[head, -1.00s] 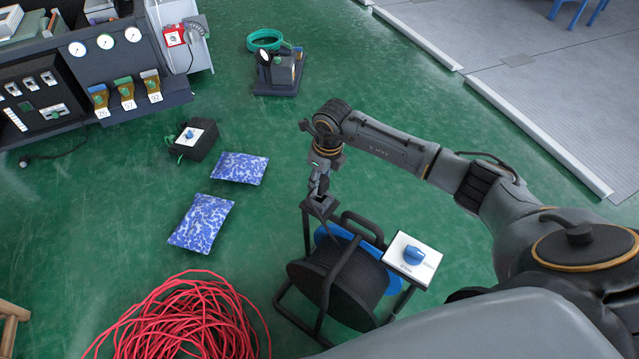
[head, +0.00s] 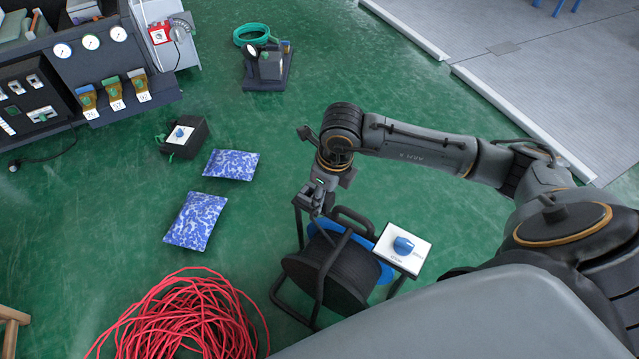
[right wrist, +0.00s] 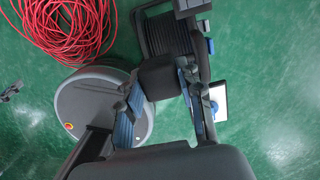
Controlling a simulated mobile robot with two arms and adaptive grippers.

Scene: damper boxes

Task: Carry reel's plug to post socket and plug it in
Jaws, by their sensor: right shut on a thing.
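The cable reel (head: 330,273) stands on the floor at lower middle in the head view, a black drum in a dark tube frame with a blue disc. It also shows in the right wrist view (right wrist: 165,34). My right gripper (head: 312,205) is over the reel's left top corner. In the right wrist view, my right gripper (right wrist: 160,95) has its fingers on either side of a black block (right wrist: 159,76), which looks like the reel's plug. Its prongs and cable are hidden. I cannot make out the post socket. My left gripper is out of view.
A white plate with a blue knob (head: 403,246) is beside the reel. A red cable heap (head: 185,315), two blue patterned bags (head: 231,164) and a black box (head: 187,138) lie to the left. A bench (head: 120,105) is beyond.

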